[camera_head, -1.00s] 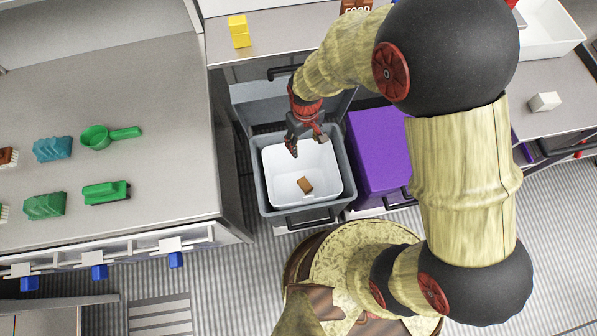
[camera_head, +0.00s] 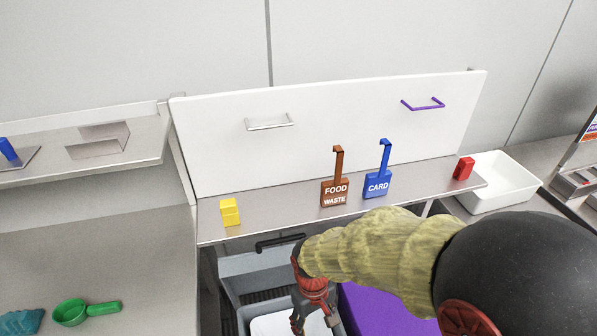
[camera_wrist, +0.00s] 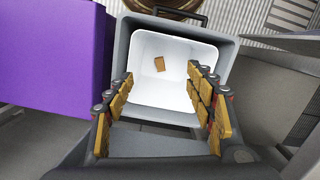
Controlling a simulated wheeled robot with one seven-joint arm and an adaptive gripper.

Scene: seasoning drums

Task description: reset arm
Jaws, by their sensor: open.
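My gripper (camera_head: 318,316) hangs over a grey pull-out bin with a white liner, low in the head view. In the wrist view my gripper (camera_wrist: 165,100) has its two padded fingers spread wide with nothing between them. Beyond the fingers, the white liner (camera_wrist: 182,88) sits inside the grey bin (camera_wrist: 226,62). A small brown block (camera_wrist: 159,64) lies on the liner's floor, apart from the fingers. In the head view only the liner's back part (camera_head: 278,325) shows, and the block is out of frame.
A purple bin (camera_head: 375,312) stands right beside the grey one. The shelf behind holds a yellow block (camera_head: 230,212), a brown food waste sign (camera_head: 335,192), a blue card sign (camera_head: 378,184) and a red block (camera_head: 464,168). A white tub (camera_head: 500,182) stands at right.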

